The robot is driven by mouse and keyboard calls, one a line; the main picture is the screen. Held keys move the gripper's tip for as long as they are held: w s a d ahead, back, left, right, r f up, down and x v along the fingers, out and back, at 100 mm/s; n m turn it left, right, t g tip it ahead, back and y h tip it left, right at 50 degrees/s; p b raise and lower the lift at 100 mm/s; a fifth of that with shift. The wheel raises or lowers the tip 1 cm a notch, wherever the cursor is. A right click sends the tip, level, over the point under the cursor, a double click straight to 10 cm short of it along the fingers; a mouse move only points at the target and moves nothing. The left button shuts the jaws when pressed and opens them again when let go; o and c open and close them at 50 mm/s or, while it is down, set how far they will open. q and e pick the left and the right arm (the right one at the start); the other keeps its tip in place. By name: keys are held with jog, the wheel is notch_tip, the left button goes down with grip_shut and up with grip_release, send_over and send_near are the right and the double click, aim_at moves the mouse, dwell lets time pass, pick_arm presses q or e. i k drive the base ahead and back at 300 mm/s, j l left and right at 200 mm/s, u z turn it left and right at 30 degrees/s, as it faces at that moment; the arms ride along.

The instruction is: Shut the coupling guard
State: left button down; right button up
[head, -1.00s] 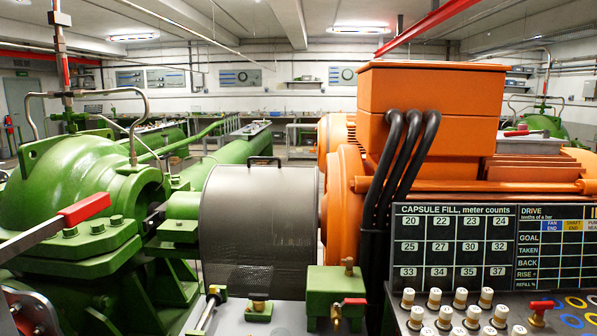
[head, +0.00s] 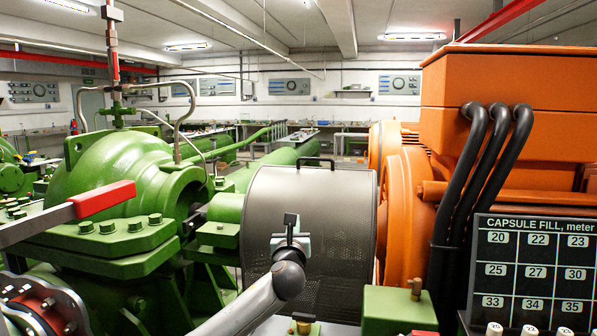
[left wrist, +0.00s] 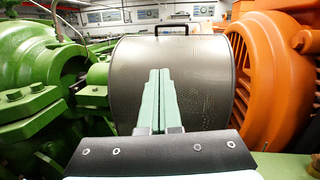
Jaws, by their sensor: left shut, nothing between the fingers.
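The coupling guard (head: 308,215) is a grey perforated metal drum between the green pump (head: 125,180) and the orange motor (head: 405,200). A dark handle (head: 316,161) stands on top of it; the handle also shows in the left wrist view (left wrist: 171,28). My left gripper (head: 290,220) is in front of the guard in the head view. In the left wrist view its two pale green fingers (left wrist: 158,95) are together with nothing between them, pointing at the guard's face. I cannot tell whether the fingertips touch the guard. My right gripper is not in view.
A lever with a red grip (head: 104,198) juts in at the left. A green block with a brass fitting (head: 395,308) stands low in front of the motor. Black cables (head: 480,170) and a dark board (head: 530,265) are at the right.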

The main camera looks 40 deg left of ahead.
aim_at(372, 215)
jog(key=i+j, duration=0.85)
jog(key=j, duration=0.2)
